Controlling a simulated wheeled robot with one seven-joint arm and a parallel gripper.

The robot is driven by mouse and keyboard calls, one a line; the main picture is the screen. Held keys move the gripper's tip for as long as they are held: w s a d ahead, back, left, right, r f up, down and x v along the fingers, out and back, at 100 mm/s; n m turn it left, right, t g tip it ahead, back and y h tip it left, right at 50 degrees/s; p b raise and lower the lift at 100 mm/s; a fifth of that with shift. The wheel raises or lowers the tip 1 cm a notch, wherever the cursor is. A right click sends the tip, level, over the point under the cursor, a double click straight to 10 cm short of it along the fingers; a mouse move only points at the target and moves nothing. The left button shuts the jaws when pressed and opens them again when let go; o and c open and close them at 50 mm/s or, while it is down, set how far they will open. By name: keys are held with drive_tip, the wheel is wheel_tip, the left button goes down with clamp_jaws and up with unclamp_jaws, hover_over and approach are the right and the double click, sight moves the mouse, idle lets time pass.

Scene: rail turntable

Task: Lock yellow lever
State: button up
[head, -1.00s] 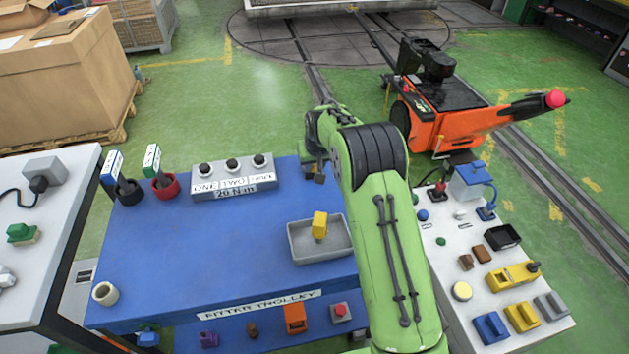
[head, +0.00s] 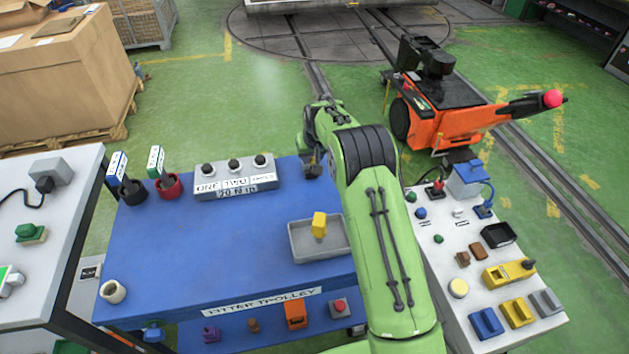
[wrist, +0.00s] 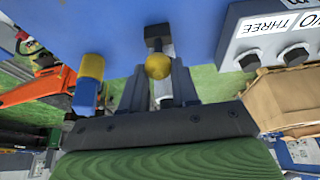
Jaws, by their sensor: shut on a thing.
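The yellow lever shows in the wrist view as a yellow ball knob (wrist: 158,66) in front of a dark bracket (wrist: 158,38) at the blue trolley's far edge. My gripper (wrist: 157,88) is shut on the lever, its dark fingers either side of the stem at the knob. In the head view my gripper (head: 312,168) is at the trolley's far edge, right of the button box; the lever is hidden there by my arm. I cannot tell the lever's angle.
The button box (head: 235,182) stands close on the left. A yellow and blue part (wrist: 90,78) is beside the gripper in the wrist view. A grey tray (head: 300,258) holds a yellow block (head: 319,224). An orange cart (head: 440,128) stands behind right.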

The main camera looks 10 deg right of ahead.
drive_tip(key=shift+w+r, duration=0.15)
drive_tip(key=shift+w, duration=0.2)
drive_tip(key=shift+w+r+p, duration=0.25)
drive_tip(key=shift+w+p, duration=0.1)
drive_tip(key=shift+p, duration=0.4)
drive_tip(key=shift+w+f+p, duration=0.1)
drive_tip(key=shift+w+p, duration=0.2)
drive_tip(key=shift+w, duration=0.15)
